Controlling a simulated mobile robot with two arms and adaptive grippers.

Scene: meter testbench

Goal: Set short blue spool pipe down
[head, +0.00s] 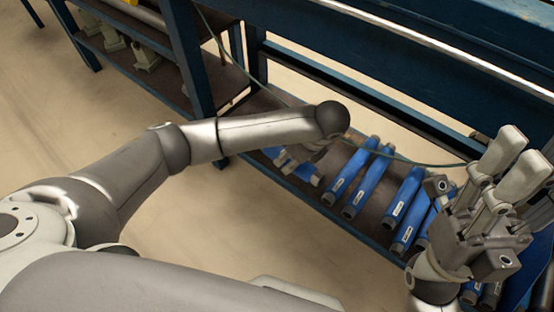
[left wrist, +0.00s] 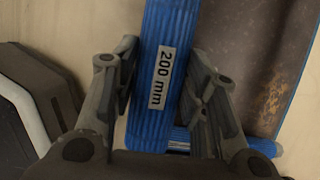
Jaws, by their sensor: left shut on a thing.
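The short blue spool pipe (left wrist: 162,95), with a white "200 mm" label, runs between the fingers of my left gripper (left wrist: 163,88) in the left wrist view. The gripper is shut on it. In the head view my left gripper (head: 302,156) is by the lower shelf's front edge, partly hidden by my wrist. Blue pipe parts show around it, but which one is held is unclear there. My right gripper (head: 522,155) is at the right of the head view, fingers up; its opening is hard to judge.
Several longer blue pipes (head: 369,185) lie side by side on the brown lower shelf (head: 343,164) of the blue bench. Another blue piece (left wrist: 262,147) lies close below the held pipe in the left wrist view. A thin cable (head: 400,159) crosses above the shelf. Bare floor lies in front.

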